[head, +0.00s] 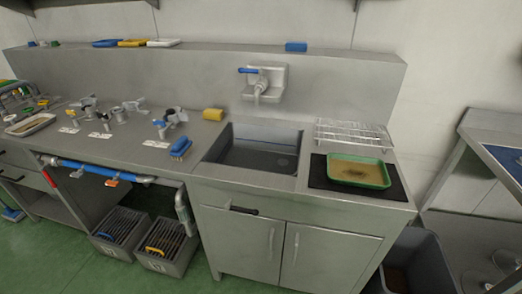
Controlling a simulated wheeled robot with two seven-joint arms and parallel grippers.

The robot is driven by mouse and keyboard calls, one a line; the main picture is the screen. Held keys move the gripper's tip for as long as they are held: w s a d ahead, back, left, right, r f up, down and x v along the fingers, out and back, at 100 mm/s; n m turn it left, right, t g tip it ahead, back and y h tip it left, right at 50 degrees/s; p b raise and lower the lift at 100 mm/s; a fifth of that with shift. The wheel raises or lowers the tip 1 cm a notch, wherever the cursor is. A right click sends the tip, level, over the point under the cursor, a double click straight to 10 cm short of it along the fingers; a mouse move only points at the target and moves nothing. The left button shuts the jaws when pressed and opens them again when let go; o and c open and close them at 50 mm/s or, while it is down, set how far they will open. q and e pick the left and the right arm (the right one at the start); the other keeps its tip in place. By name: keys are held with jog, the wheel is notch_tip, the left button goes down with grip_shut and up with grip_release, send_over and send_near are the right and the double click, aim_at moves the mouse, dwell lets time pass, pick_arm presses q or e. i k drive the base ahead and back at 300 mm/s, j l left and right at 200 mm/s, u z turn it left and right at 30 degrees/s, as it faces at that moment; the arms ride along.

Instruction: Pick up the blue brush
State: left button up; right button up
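A blue brush (180,147) lies on the steel counter, just left of the sink (253,148) and near the counter's front edge. Its blue back faces up, with paler bristles at the lower side. Neither of my grippers shows in the head view, so nothing is seen touching the brush.
A yellow sponge-like block (213,114) lies behind the brush, and valves (169,122) stand to its left. A green tray (358,171) rests on a dark mat right of the sink, before a wire rack (353,133). Grey crates (167,254) stand below the counter.

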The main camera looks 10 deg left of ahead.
aim_at(182, 147)
jog(key=i+j, duration=0.1)
jog(key=j, duration=0.25)
jog(key=i+j, duration=0.15)
jog(key=j, duration=0.15)
jog(key=i+j, duration=0.1)
jog(key=j, duration=0.25)
jog(key=i+j, duration=0.15)
jog(key=j, duration=0.2)
jog(key=i+j, duration=0.1)
jog(key=j, duration=0.2)
jog(key=u, duration=0.05)
